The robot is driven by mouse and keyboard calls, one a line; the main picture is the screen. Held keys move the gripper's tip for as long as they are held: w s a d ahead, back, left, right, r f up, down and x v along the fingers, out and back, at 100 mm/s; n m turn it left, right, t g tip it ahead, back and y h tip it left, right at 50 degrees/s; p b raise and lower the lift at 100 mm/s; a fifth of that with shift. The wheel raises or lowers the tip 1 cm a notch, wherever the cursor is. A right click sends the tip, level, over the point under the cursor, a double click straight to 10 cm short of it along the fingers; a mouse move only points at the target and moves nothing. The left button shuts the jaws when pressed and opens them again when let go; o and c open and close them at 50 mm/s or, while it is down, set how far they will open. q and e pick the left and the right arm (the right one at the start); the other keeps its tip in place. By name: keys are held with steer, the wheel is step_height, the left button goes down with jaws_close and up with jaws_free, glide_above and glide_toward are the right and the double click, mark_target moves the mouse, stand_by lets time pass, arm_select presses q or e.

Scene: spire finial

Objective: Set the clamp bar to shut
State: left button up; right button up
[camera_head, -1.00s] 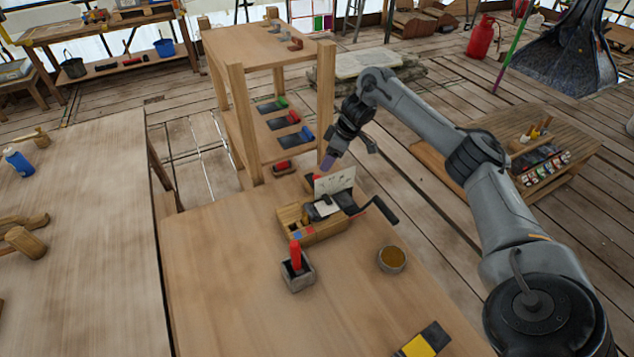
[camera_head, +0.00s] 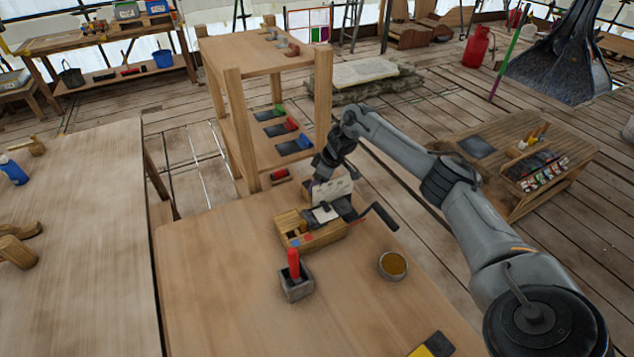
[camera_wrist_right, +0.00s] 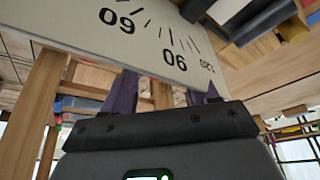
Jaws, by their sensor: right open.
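A wooden box fixture (camera_head: 318,240) stands near the table's back edge. It carries an upright white plate (camera_head: 333,193), dark parts in its middle and a black crank-like handle (camera_head: 382,214) on its right. I cannot tell for sure which dark part is the clamp bar. My right gripper (camera_head: 315,187) is low behind the plate, partly hidden by it. In the right wrist view the purple fingers (camera_wrist_right: 160,95) are apart, with no object visible between them. The plate (camera_wrist_right: 125,28), with printed numbers and tick marks, passes close in front of them. My left gripper is out of view.
A grey holder (camera_head: 296,286) with a red-handled item (camera_head: 293,262) and a round bowl (camera_head: 393,265) stand in front of the fixture. A wooden shelf rack (camera_head: 233,125) rises close behind it, left of my right arm. The table's left front area is clear.

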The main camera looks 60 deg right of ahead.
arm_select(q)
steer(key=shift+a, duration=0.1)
arm_select(e)
steer(key=shift+f, duration=0.1)
steer(key=shift+c, duration=0.4)
jaws_close()
steer(key=shift+a, duration=0.1)
